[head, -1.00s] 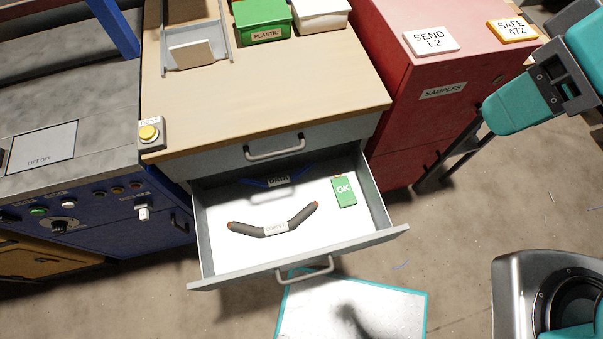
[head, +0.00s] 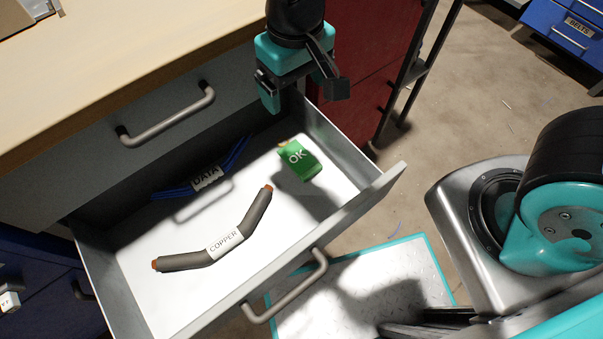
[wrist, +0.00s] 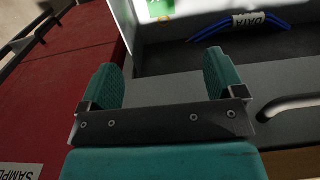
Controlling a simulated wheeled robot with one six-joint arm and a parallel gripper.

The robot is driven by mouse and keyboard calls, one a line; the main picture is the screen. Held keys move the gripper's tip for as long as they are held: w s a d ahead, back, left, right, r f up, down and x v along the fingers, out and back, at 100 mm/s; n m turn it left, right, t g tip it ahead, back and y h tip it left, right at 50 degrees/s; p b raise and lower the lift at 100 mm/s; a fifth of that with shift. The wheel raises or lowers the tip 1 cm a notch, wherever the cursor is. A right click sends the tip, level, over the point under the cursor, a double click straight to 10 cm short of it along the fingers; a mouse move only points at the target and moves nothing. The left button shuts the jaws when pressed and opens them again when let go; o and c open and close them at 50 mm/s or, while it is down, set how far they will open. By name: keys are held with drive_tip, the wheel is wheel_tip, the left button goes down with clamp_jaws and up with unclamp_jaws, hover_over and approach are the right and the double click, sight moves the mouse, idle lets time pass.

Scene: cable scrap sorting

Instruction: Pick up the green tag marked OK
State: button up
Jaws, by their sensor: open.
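The green tag marked OK (head: 299,160) lies in the open drawer (head: 339,206), towards its back right corner. In the wrist view only a part of the green tag (wrist: 160,8) shows at the top edge. My gripper (head: 298,99) is above the drawer's back right side, apart from the tag and higher than it. Its two teal fingers (wrist: 162,78) are spread wide with nothing between them.
A grey cable labelled COPPER (head: 250,221) lies in front in the drawer, and a blue cable labelled DATA (head: 229,167) at the back left. A closed upper drawer with a handle (head: 168,119) is left of my gripper. A red cabinet (wrist: 62,80) stands beside the drawer.

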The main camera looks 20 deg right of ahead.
drive_tip(key=f, duration=0.2)
drive_tip(key=b, duration=0.5)
hover_over(296, 155)
wheel_tip(296, 155, down, 12)
drive_tip(key=shift+w, duration=0.15)
drive_tip(key=shift+f+b, duration=1.3)
drive_tip(key=shift+f, duration=1.25)
drive_tip(key=shift+f, duration=0.1)
drive_tip(key=shift+c, duration=0.4)
drive_tip(key=c, duration=0.9)
